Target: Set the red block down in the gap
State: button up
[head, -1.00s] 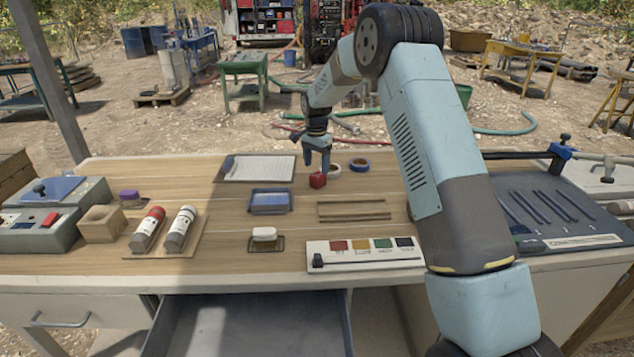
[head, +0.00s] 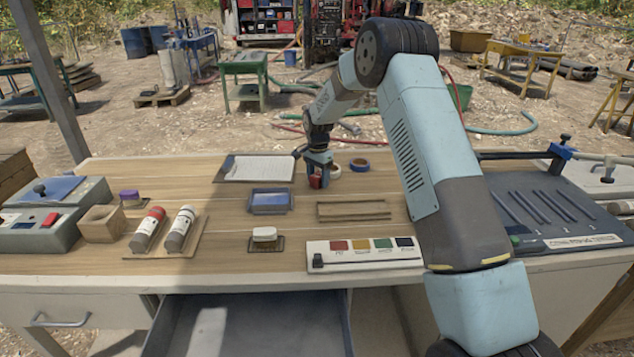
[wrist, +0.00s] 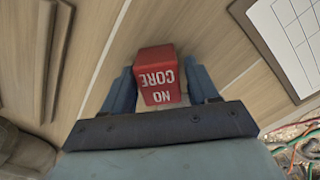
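The red block (wrist: 156,72), marked "NO CORE", stands between the fingers of my gripper (wrist: 160,88) in the wrist view. The left finger is close against one side of it. A narrow space shows on the right, so the fingers look open around it. In the head view, the block (head: 316,181) is at the tabletop toward the back, partly covered by my gripper (head: 318,174). Two parallel wooden strips (head: 353,217) lie to the right and nearer, with a narrow gap between them; no block is in it.
A blue tray (head: 270,211) lies left of my gripper and a clipboard (head: 257,168) behind it. Tape rolls (head: 360,165) sit just right. A colour card (head: 364,253) lies in front of the strips.

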jog(key=c, duration=0.9)
